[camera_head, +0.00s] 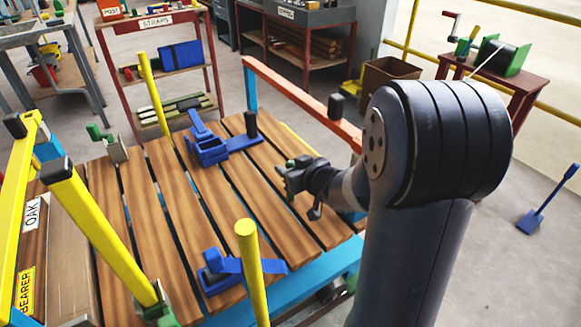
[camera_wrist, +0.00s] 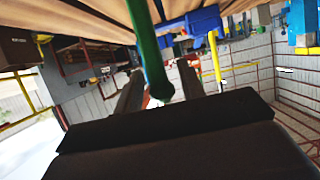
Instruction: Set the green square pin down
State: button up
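The green square pin (camera_wrist: 150,45) runs from the top edge of the wrist view down between the two fingers of my gripper (camera_wrist: 160,84). Its near end is rounded, and its far end is cut off by the frame. The fingers stand apart with the pin between them; the contact faces are hard to see. In the head view my gripper (camera_head: 290,178) is over the right part of the slatted wooden table (camera_head: 232,240), with a small bit of green (camera_head: 302,161) at its fingers. Whether the pin touches the boards cannot be told.
Blue clamps stand on the boards, one behind my gripper (camera_head: 212,148) and one in front (camera_head: 220,272). Yellow posts (camera_head: 250,270) rise around the table. An orange rail (camera_head: 300,100) with a black knob lies along the back right.

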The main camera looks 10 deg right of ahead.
jog(key=shift+r, duration=0.2)
jog(key=p+v, duration=0.4)
jog(key=v, duration=0.8)
dwell(0.8)
